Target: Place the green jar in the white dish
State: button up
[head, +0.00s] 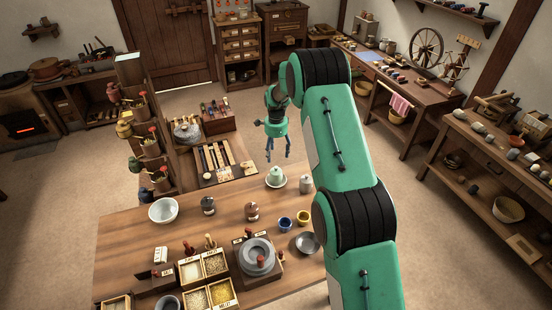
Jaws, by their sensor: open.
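The pale green lidded jar (275,174) stands upright near the far right part of the wooden table. A shallow white dish (269,183) shows as a pale rim around the jar's base, and the jar appears to stand in it. My gripper (278,157) points down just above the jar. Its fingers are spread, with nothing between them, and they look clear of the jar. The jar's far side and most of the dish's floor are hidden.
A grey lidded pot (306,184) stands close right of the jar. A white bowl (163,210) is at the left, with two small dark-and-brown pots between. Blue (285,224) and yellow cups, a grey bowl, a quern (256,256) and grain boxes fill the front. Bare wood lies left of the jar.

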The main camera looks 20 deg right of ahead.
jog(key=shift+r, duration=0.35)
jog(key=shift+r, duration=0.15)
dwell(0.3)
jog(key=s+a+r+n+t, duration=0.1)
jog(key=s+a+r+n, duration=0.2)
jog(key=s+r, duration=0.6)
jog(key=s+a+r+n+t, duration=0.1)
jog(key=s+a+r+n, duration=0.3)
jog(key=r, duration=1)
jog(key=s+a+r+n+t, duration=0.1)
jog(key=s+a+r, duration=0.1)
jog(key=s+r, duration=0.75)
jog(key=s+a+r+n+t, duration=0.1)
jog(key=s+r+n, duration=0.25)
jog(key=s, duration=0.45)
jog(key=s+a+r+n, duration=0.2)
jog(key=s+r, duration=0.3)
jog(key=s, duration=0.3)
jog(key=s+a+f+n+t, duration=0.1)
jog(key=s+n, duration=0.3)
jog(key=s, duration=1.3)
jog(key=shift+a+f+t, duration=0.3)
jog(key=shift+a+f, duration=0.1)
jog(key=shift+a, duration=0.1)
